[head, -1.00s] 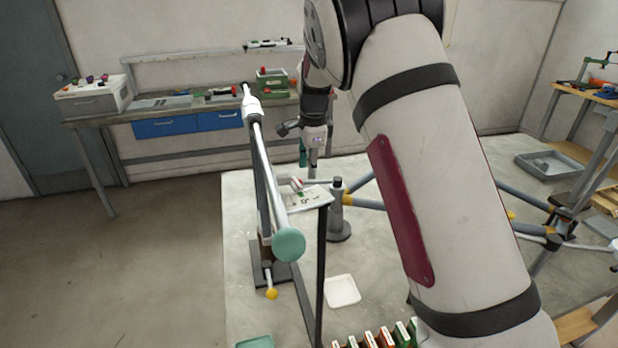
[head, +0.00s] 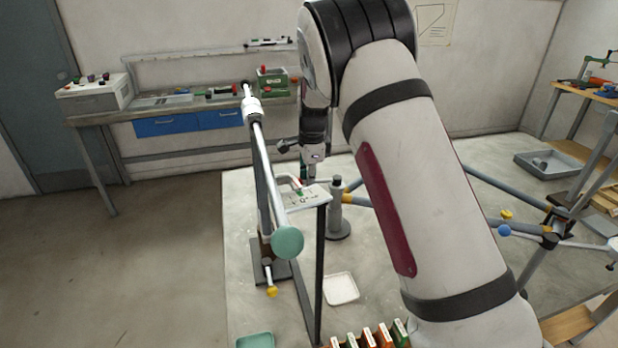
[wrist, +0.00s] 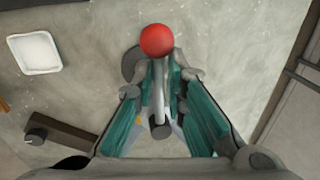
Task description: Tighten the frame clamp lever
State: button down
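In the wrist view, a lever with a red ball knob (wrist: 158,40) and a straight grey rod points away from my gripper (wrist: 161,82). The rod lies between the two teal-padded fingers, and the knob is just beyond the fingertips. The fingers stand apart on either side of the rod; firm contact is not visible. In the head view, my gripper (head: 304,162) points down behind the slanted frame tube (head: 265,165), above a small marked plate (head: 308,197). Its fingers are mostly hidden there, and I cannot make out the lever clearly.
The long tube with a teal end cap (head: 288,242) stands close to the left of my gripper. A grey post (head: 338,215) stands to its right. A white tray (head: 341,289) lies on the pale table. A row of colored blocks (head: 372,336) lines the front.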

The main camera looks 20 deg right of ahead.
jog(key=shift+s, duration=0.1)
jog(key=s+d+n+g+y+b, duration=0.2)
jog(key=s+d+n, duration=0.5)
jog(key=n, duration=1.1)
jog(key=shift+s+d+b, duration=0.4)
jog(key=shift+d+b, duration=0.05)
jog(key=shift+d, duration=0.45)
jog(key=c, duration=1.7)
grip_release()
jog(key=shift+s+d, duration=0.1)
jog(key=r, duration=0.4)
jog(key=d+r, duration=0.1)
jog(key=r, duration=0.3)
jog(key=d+r, duration=0.1)
jog(key=r, duration=0.2)
jog(key=shift+d+r, duration=0.1)
jog(key=shift+r, duration=0.3)
